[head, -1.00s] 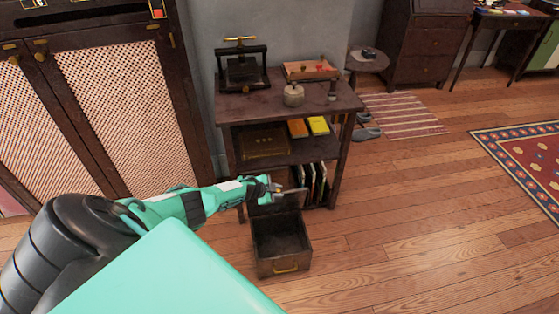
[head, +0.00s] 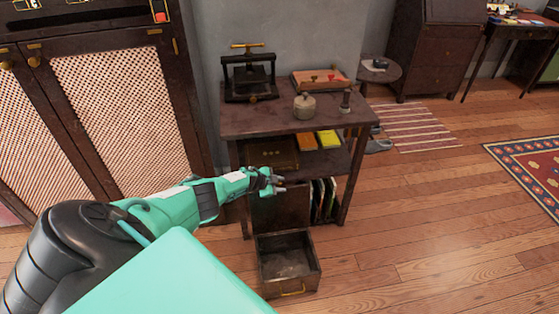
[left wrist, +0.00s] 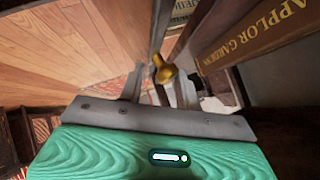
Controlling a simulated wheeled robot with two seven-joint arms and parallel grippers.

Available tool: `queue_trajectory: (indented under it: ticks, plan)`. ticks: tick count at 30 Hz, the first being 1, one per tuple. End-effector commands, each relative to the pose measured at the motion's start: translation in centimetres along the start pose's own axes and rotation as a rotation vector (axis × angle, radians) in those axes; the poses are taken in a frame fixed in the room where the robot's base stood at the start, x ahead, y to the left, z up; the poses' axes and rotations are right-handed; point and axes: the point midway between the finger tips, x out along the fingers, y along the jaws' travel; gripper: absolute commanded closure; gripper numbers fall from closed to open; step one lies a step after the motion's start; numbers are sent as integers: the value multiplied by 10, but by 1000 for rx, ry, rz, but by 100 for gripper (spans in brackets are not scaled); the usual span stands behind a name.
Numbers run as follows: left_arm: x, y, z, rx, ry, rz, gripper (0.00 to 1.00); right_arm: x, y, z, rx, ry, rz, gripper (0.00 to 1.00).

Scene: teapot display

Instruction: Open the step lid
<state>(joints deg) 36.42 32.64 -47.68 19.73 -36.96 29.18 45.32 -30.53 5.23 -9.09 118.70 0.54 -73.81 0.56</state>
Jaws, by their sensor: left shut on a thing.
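The step is a dark wooden box (head: 264,268) on the floor, with a brass handle (head: 292,293) on its front. Its inside is visible and empty. Its lid, a brown panel (head: 282,210), stands raised, close to upright, at the box's back edge in front of the shelf unit. My left gripper (head: 278,184) is at the lid's top edge. In the left wrist view a brass knob (left wrist: 163,70) sits between the fingers of my left gripper (left wrist: 160,88), which is shut on it. My right gripper is not in view.
A shelf unit (head: 240,122) stands right behind the lid, with a press (head: 250,78), a round pot (head: 304,106), and books (head: 323,198) on its lower shelf. A lattice-door cabinet (head: 120,110) is at left. The wooden floor (head: 430,230) to the right is clear.

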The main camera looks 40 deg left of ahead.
Motion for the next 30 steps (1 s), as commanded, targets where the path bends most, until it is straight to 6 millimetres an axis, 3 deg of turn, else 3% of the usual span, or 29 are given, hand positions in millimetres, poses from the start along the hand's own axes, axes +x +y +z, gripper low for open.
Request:
queue_trajectory:
  ticks: [10,11,12,30]
  plan:
    - [1,6,4,4,-8,6,100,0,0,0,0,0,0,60]
    - [1,6,5,4,-8,6,60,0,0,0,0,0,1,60]
    - [1,6,5,4,-8,6,57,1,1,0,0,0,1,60]
    - [-6,1,1,1,-4,2,57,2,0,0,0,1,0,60]
